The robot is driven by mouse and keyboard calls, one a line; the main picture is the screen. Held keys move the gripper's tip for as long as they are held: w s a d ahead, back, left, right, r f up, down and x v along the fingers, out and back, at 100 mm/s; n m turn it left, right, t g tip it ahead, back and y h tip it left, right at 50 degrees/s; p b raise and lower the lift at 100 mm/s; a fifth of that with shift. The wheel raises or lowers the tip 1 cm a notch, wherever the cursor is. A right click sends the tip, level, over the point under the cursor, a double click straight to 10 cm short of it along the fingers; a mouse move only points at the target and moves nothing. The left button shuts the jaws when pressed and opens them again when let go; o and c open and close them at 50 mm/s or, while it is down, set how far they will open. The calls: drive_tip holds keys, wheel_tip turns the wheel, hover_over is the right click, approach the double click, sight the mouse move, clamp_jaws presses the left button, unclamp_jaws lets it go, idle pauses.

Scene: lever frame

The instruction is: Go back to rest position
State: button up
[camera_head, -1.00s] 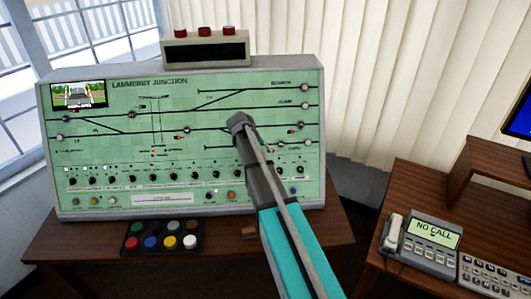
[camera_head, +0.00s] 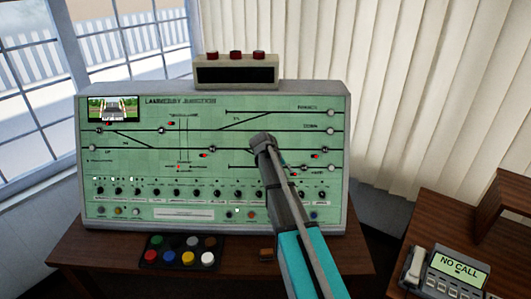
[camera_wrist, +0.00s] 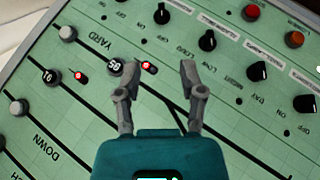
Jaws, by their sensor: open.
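My gripper (camera_wrist: 163,95) is open and empty in the wrist view, its two grey fingers apart over the green face of the signal panel (camera_wrist: 110,155). In the head view my gripper (camera_head: 264,142) is in front of the right half of the panel (camera_head: 215,112), at the end of my teal and grey arm, which reaches up from the bottom. The fingers are too small there to tell apart. I cannot tell the exact gap between fingers and panel. A row of black knobs (camera_head: 185,193) runs along the panel's lower part.
A box with red buttons (camera_head: 236,70) stands on top of the panel. A tray of coloured caps (camera_head: 154,255) lies on the desk (camera_head: 95,270) in front. A phone (camera_head: 455,273) reading "NO CALL" sits on a side desk at right. Windows and blinds are behind.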

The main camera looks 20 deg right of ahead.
drive_tip(key=s+a+f+y, duration=0.1)
drive_tip(key=s+a+y, duration=0.1)
drive_tip(key=s+a, duration=0.3)
drive_tip(key=s+a+f+y+b, duration=0.1)
drive_tip(key=s+a, duration=0.4)
drive_tip(key=s, duration=0.7)
drive_tip(key=s+a+f+y+b, duration=0.1)
drive_tip(key=s+a+f+y, duration=0.1)
drive_tip(key=s+a, duration=0.3)
drive_tip(key=s+y, duration=0.1)
drive_tip(key=s, duration=0.3)
drive_tip(key=shift+s+a+f, duration=0.25)
drive_tip(key=shift+s+a, duration=0.05)
drive_tip(key=shift+a, duration=0.05)
idle(1.3)
